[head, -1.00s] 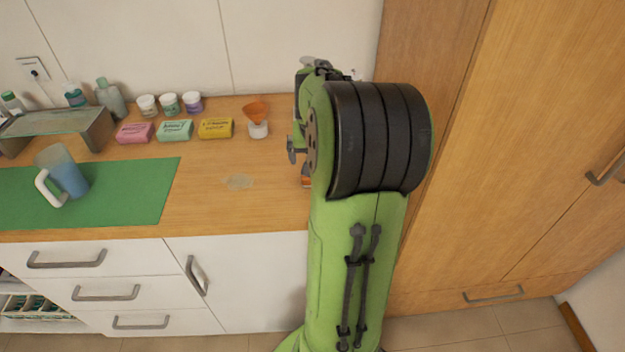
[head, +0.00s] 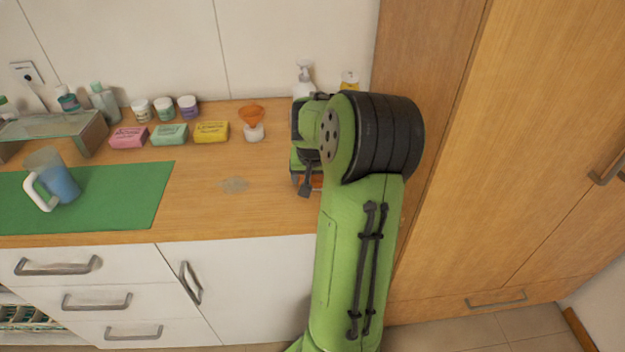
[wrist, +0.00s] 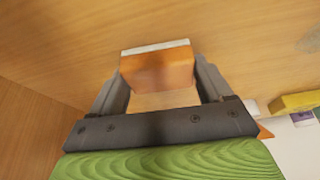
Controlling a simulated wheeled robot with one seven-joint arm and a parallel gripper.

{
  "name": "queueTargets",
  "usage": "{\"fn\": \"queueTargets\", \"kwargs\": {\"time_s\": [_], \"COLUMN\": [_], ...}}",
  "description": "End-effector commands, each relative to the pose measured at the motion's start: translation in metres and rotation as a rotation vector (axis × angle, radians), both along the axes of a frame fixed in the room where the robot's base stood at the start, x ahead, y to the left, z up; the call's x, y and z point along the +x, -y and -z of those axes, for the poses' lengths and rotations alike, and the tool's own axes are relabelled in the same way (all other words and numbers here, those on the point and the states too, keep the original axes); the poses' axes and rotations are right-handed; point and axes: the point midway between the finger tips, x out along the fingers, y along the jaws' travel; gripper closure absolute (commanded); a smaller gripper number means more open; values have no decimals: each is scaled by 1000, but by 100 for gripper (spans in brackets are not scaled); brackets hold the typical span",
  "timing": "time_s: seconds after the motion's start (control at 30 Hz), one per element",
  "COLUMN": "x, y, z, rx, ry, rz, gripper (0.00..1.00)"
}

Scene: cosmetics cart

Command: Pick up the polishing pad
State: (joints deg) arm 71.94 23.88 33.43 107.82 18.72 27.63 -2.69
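The polishing pad (wrist: 157,70) is an orange block with a thin pale layer on its far edge, in the upper middle of the wrist view. In the head view a small orange part of it (head: 316,183) shows beside my gripper (head: 306,188), mostly hidden by my arm. In the wrist view my gripper (wrist: 162,75) has its two grey fingers spread, one on each side of the pad. The fingertips are close to the pad's sides; I cannot tell whether they touch it. The pad appears to rest on the wooden worktop.
An orange funnel on a white jar (head: 252,122) and a yellow soap box (head: 211,132) stand left of my gripper. A white pump bottle (head: 304,80) stands behind it. A tall wooden cabinet (head: 480,150) closes off the right. The worktop's front middle (head: 240,210) is clear.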

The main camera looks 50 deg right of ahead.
Motion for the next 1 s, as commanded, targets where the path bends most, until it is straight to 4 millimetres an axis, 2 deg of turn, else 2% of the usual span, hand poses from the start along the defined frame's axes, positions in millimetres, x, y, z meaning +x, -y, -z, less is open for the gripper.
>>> {"fn": "queueTargets", "kwargs": {"time_s": [0.03, 0.1, 0.37, 0.7, 0.83, 1.0], "x": [0, 0, 0, 0, 0, 0], "y": [0, 0, 0, 0, 0, 0], "z": [0, 0, -6, -86, -100, -101], "rx": [0, 0, -2, -5, -2, -1], "ry": [0, 0, 1, 2, 1, 1], "rz": [0, 0, 0, 0, -1, 0], "gripper": [41, 52, 53, 53, 53, 53]}}
